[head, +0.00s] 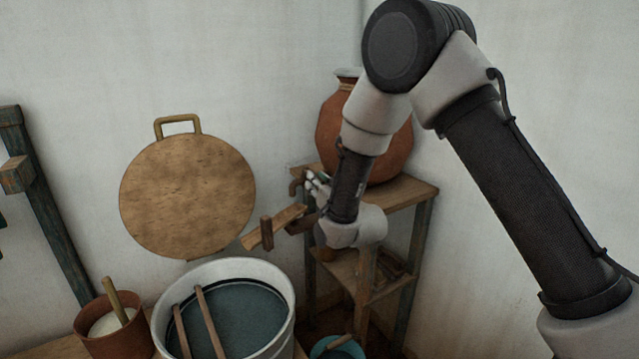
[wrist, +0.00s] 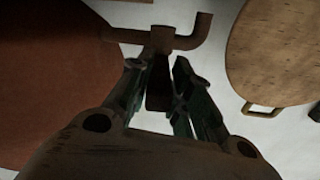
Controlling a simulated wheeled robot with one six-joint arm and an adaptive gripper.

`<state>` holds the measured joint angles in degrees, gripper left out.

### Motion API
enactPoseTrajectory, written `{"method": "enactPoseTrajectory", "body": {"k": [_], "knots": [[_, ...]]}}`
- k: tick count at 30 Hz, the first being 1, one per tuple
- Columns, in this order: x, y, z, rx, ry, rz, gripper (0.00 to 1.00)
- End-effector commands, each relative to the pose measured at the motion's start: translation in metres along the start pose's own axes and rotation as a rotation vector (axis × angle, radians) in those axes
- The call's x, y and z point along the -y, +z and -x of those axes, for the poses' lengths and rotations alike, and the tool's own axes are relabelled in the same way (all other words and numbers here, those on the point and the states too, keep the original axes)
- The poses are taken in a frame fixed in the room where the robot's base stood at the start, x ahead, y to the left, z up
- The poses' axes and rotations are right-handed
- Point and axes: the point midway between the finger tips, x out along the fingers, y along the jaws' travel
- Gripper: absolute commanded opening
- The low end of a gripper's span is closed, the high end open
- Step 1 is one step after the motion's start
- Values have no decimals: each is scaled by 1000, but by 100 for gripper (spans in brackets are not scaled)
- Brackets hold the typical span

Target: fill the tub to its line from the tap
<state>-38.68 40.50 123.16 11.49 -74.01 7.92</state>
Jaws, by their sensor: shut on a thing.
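The white tub (head: 285,278) stands at the lower middle of the head view. It holds dark blue-green liquid (head: 248,318), and two wooden sticks lie across it. I cannot clearly tell its fill line from the liquid's edge. The brown tap (wrist: 190,42) comes out of the clay pot in the wrist view, with a bent spout; part of it also shows in the head view (head: 295,186). My gripper (wrist: 168,72) is shut on the tap's handle (wrist: 159,88), with a finger on each side. In the head view my gripper (head: 316,187) is partly hidden by my arm. I see no stream of water.
The clay pot (head: 332,125) stands on a wooden stand (head: 415,192). A round wooden board (head: 187,195) is against the wall. A small brown pot (head: 98,338) is left of the tub, a teal bowl (head: 337,349) lower right.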

Motion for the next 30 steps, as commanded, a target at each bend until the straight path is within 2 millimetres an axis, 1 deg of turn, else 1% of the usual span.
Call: {"method": "enactPoseTrajectory", "body": {"k": [1,3,12,16,24,25,28,29,30], "knots": [[8,0,-2,-10,33,-2,0],[13,1,-2,-23,93,-2,0],[27,4,-5,-67,317,-3,0],[29,5,-5,-70,352,-3,0],[29,6,-5,-69,356,-2,0],[29,6,-5,-69,356,-2,22],[28,6,-5,-69,356,-2,40],[28,6,-5,-69,356,-2,43],[28,6,-5,-69,356,-2,43]]}}
